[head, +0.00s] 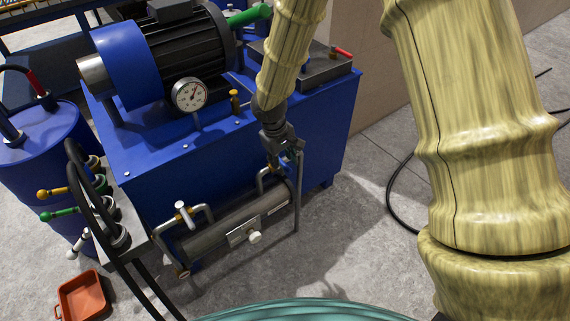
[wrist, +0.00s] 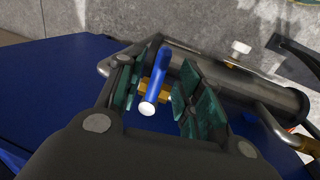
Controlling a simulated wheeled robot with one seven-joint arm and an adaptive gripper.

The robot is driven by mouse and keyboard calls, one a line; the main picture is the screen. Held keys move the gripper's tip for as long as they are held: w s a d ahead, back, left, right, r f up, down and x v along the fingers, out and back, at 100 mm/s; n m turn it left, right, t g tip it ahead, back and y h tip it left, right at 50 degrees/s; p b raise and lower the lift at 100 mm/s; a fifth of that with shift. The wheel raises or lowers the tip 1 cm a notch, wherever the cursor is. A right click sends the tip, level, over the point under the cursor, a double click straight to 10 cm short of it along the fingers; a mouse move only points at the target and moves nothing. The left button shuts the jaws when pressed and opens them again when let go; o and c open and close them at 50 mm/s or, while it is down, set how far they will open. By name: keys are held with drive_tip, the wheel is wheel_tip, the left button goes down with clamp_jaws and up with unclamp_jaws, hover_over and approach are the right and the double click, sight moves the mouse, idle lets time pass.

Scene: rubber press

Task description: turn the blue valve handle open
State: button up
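The blue valve handle (wrist: 158,75) shows in the wrist view as a short blue lever with a white round end, on a brass valve body (wrist: 150,90). My gripper (wrist: 160,88) is open, with one green-padded finger on each side of the handle. Whether a pad touches the handle I cannot tell. In the head view my gripper (head: 279,144) points down at the pipe end by the blue machine's front; there the handle is mostly hidden behind the fingers.
A grey cylinder (head: 215,231) with pipes runs along the front of the blue tank (head: 150,185). A white-handled valve (head: 181,213) sits at its left end. A motor and a gauge (head: 188,94) stand on top. An orange tray (head: 82,297) lies on the floor.

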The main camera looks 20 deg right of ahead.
drive_tip(key=shift+d+f, duration=0.1)
drive_tip(key=shift+f, duration=0.55)
drive_tip(key=shift+c, duration=0.2)
clamp_jaws()
drive_tip(key=shift+d, duration=0.1)
